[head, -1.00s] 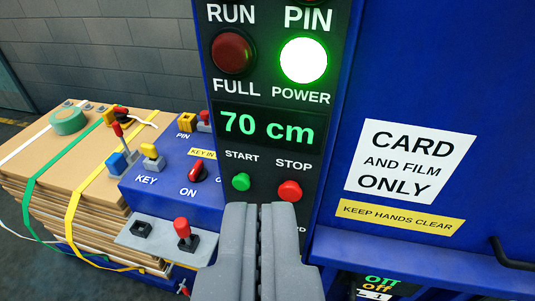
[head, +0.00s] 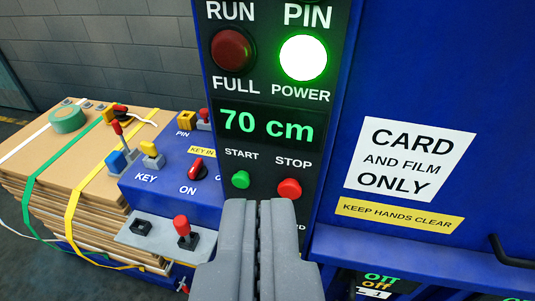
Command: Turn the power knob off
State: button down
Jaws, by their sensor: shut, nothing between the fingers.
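A red knob with a dark base (head: 196,168) sits on the sloping blue control box (head: 215,200), left of the tall panel. The word ON is below its left side. A second label to its right is mostly cut off by the panel. The exact way the knob points is hard to tell. The round POWER light (head: 303,58) on the panel glows white-green. My gripper (head: 264,204) is shut and empty in the lower middle, right of the knob and apart from it, below the green START (head: 240,180) and red STOP (head: 289,189) buttons.
A display (head: 267,122) reads 70 cm. A yellow key (head: 152,154), a red-topped lever (head: 118,140) and a red-topped joystick (head: 184,232) stand around the knob. A strapped cardboard stack (head: 60,150) is at left. A blue door with a sign (head: 411,158) fills the right.

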aim_at(198, 172)
jog(key=k, duration=0.5)
jog(key=u, duration=0.75)
jog(key=i, duration=1.4)
jog(key=z, duration=0.1)
